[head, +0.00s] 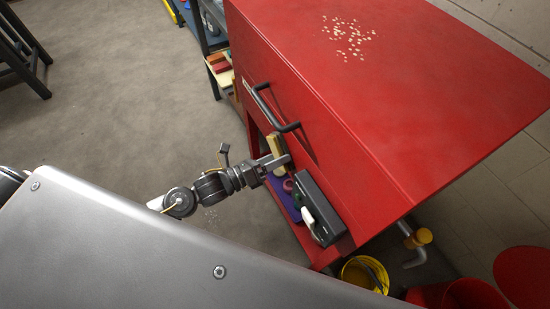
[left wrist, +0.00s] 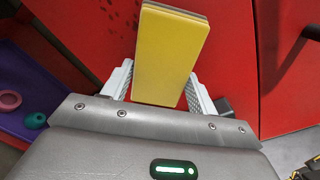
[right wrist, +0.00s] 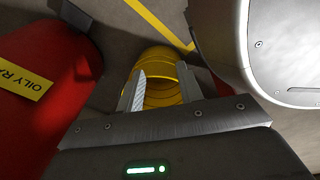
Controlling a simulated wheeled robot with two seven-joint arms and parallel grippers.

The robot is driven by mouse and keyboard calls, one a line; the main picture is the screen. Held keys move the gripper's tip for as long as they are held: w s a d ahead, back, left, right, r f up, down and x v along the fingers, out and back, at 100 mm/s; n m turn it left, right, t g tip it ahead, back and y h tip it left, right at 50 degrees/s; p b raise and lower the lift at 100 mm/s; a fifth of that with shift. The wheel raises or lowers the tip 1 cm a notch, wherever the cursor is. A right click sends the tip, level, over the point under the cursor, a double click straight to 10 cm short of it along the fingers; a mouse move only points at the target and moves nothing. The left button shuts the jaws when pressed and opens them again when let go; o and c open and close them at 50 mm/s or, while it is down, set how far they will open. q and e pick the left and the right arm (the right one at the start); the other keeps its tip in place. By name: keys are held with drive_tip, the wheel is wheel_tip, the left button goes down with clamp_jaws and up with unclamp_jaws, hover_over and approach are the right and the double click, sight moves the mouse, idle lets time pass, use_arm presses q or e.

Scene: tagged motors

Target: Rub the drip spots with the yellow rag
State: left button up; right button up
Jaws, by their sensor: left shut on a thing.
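The yellow rag (left wrist: 170,55) looks like a flat folded block with a grey edge. My left gripper (head: 280,161) is shut on it beside the front of a red cabinet (head: 330,130); the rag also shows in the head view (head: 275,144). Dark spots (left wrist: 122,14) mark a red face behind the rag in the left wrist view, partly hidden. Pale specks (head: 348,38) lie on the cabinet top; I cannot tell whether they are drips. My right gripper (right wrist: 162,92) is open and empty, with a yellow bucket (right wrist: 160,62) beyond its fingers.
A black handle (head: 272,108) juts from the cabinet front. A dark box (head: 320,208) and a purple tray (head: 285,198) are below the left gripper. A red bin (right wrist: 40,70) with an "OILY RA" label stands beside the yellow bucket (head: 362,275). The cabinet top is mostly clear.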

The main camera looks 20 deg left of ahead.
sight(266, 125)
use_arm(q)
drive_tip(key=shift+w+a, duration=1.3)
drive_tip(key=shift+a, duration=0.15)
drive_tip(key=shift+b, duration=0.3)
drive_tip(key=w+a+b, duration=0.1)
drive_tip(key=w+a, duration=0.1)
drive_tip(key=a, duration=0.1)
drive_tip(key=shift+w, duration=0.3)
drive_tip(key=shift+a, duration=0.1)
drive_tip(key=shift+w+a+b, duration=0.6)
drive_tip(key=shift+w+a, duration=0.4)
drive_tip(key=shift+w, duration=0.05)
drive_tip(key=shift+w+a, duration=0.35)
drive_tip(key=shift+r, duration=0.1)
drive_tip(key=shift+s+a, duration=0.1)
